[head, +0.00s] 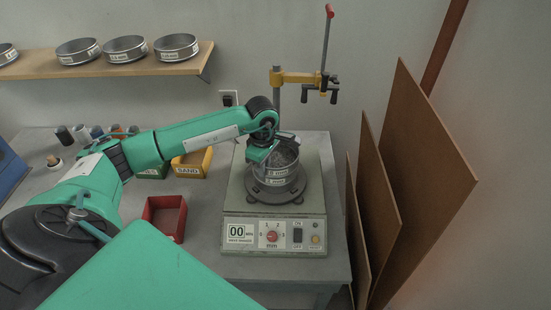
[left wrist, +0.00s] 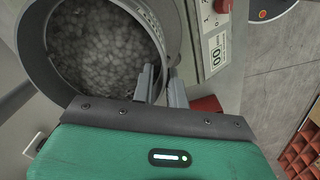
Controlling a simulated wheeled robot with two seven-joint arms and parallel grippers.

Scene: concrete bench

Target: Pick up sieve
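The sieve (head: 277,182) is a round grey metal sieve with white labels, upright in a stack on the shaker machine (head: 235,219). In the left wrist view the sieve (left wrist: 105,50) is filled with pale grey stones. My left gripper (head: 268,158) comes over its upper left rim in the head view. In the left wrist view the gripper's two fingers (left wrist: 160,82) stand on either side of the sieve's wall, one inside and one outside, with a small gap between them. Contact with the wall is hard to see. My right gripper is not in view.
A clamp post with a red-tipped lever (head: 326,50) rises behind the shaker. A red bin (head: 166,217) and a yellow sand bin (head: 191,163) stand left of it. Brown boards (head: 419,175) lean at right. Spare sieves (head: 125,48) sit on a wall shelf (head: 106,67).

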